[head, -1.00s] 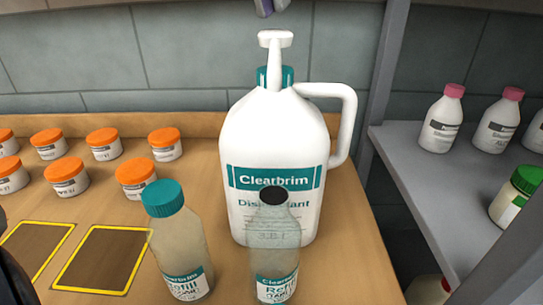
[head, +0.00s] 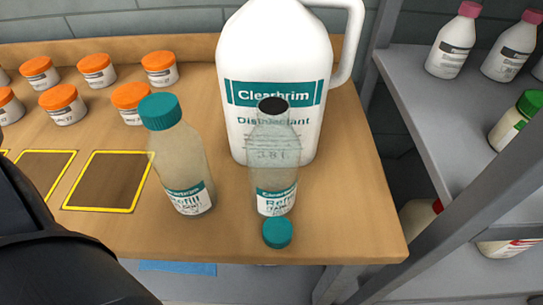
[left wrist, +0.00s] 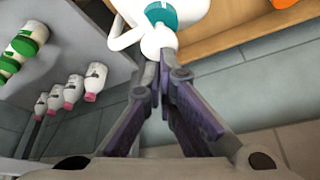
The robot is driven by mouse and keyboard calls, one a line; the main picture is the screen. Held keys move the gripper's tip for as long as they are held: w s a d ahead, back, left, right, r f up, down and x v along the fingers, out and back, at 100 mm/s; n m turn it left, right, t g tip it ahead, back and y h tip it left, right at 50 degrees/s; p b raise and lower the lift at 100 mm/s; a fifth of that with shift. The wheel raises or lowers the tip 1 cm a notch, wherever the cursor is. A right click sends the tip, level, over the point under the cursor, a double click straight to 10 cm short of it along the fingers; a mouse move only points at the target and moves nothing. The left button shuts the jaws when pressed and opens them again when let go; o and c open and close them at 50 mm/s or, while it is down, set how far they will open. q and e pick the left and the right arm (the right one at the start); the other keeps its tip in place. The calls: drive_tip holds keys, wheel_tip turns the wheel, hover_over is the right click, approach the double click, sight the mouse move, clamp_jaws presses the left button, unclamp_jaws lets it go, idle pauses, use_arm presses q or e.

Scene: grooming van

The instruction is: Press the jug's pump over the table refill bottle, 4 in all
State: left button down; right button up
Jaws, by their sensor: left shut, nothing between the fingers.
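The white Clearbrim jug (head: 275,55) stands on the wooden table; its top is cut off in the head view. The left wrist view shows its teal collar (left wrist: 162,14) and white pump head (left wrist: 153,43). An open clear refill bottle (head: 275,150) stands upright in front of the jug, its dark mouth uncovered. A second refill bottle (head: 182,160) with a teal cap stands to its left. The small print on both labels is hard to read. My left gripper (left wrist: 162,58) is shut and empty, its tips at the pump head; contact is unclear. My right gripper is not in view.
A loose teal cap (head: 277,233) lies near the table's front edge. Several orange-lidded jars (head: 96,70) stand at the left, behind yellow-edged squares (head: 108,182). A grey shelf (head: 425,105) with bottles is on the right. The table right of the open bottle is clear.

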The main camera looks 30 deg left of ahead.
use_arm(q)
drive_tip(key=shift+f, duration=0.1)
drive_tip(key=shift+f, duration=1.55)
drive_tip(key=shift+r, duration=1.6)
drive_tip(key=shift+f, duration=0.1)
drive_tip(key=shift+f, duration=1.5)
drive_tip(key=shift+r, duration=1.6)
drive_tip(key=shift+f, duration=0.15)
